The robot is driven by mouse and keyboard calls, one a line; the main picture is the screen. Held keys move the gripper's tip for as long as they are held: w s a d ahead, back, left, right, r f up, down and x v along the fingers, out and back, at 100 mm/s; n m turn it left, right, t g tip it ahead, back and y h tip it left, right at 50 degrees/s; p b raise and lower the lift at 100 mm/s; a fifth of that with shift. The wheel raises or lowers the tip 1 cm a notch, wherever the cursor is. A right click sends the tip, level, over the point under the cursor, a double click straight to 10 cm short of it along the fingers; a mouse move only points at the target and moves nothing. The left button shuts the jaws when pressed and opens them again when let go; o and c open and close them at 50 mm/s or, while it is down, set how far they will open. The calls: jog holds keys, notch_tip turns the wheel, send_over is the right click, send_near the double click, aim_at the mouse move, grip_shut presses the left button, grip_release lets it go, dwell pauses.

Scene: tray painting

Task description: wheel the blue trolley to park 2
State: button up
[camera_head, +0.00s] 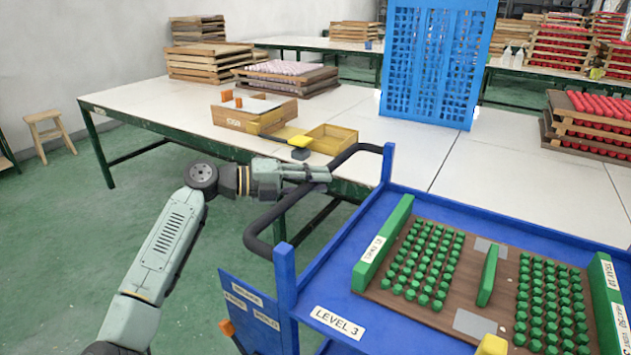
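The blue trolley (330,280) stands at the right front, with a label "LEVEL 3" on its upper shelf. Its black curved handle (268,222) sticks out to the left, toward my arm. My gripper (322,174) is at the handle's outer bar, with its fingers overlapping the bar in the picture. I cannot tell whether the fingers are closed around it. On the shelf lies a brown board (463,288) with rows of green painted pieces and green end blocks. The trolley's wheels and lower part are out of view. No park 2 marking can be made out.
A long white-topped table (395,165) runs close behind the trolley, carrying wooden boxes (255,117), stacked trays (205,62) and a blue crate (435,65). A small stool (50,125) stands at the far left. Green floor (60,240) is clear at the left.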

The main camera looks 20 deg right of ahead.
grip_shut()
jog(key=shift+s+f, duration=0.1)
dwell(0.5)
